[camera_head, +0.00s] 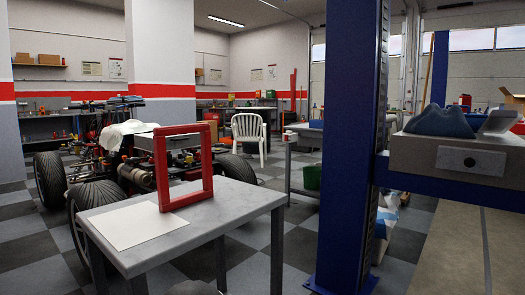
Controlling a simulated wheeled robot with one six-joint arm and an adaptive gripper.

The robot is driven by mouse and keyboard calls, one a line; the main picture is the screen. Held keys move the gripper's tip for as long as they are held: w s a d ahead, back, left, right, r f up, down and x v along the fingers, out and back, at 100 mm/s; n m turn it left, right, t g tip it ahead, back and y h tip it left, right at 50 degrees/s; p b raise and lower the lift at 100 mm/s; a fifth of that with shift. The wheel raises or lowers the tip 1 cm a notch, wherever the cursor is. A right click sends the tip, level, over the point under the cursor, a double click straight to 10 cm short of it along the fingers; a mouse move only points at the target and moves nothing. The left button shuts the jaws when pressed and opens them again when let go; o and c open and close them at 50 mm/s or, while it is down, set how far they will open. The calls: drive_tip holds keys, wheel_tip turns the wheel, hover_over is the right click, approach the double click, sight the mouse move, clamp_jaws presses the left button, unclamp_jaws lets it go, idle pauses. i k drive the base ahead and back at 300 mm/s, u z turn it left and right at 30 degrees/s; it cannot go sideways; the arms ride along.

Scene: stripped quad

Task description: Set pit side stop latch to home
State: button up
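No part is clearly marked as the pit side stop latch. A grey box (412,152) on the blue lift arm at the right has a pale front plate (489,163) with a small dark round knob (469,162); I cannot tell whether this is the latch or how it is set. An upright red rectangular frame (208,167) stands on a grey table (245,199) at the front left, beside a white sheet (130,225). My gripper is not in view.
A blue lift post (345,140) rises right of centre. A stripped quad (110,165) with black tyres stands behind the table. A white plastic chair (250,134) and workbenches are farther back. Blue cloth (440,121) lies on the grey box. Checkered floor (255,262) shows between table and post.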

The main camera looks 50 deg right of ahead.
sight(469, 162)
drive_tip(key=z, duration=0.05)
drive_tip(key=i, duration=0.4)
drive_tip(key=z, duration=2.6)
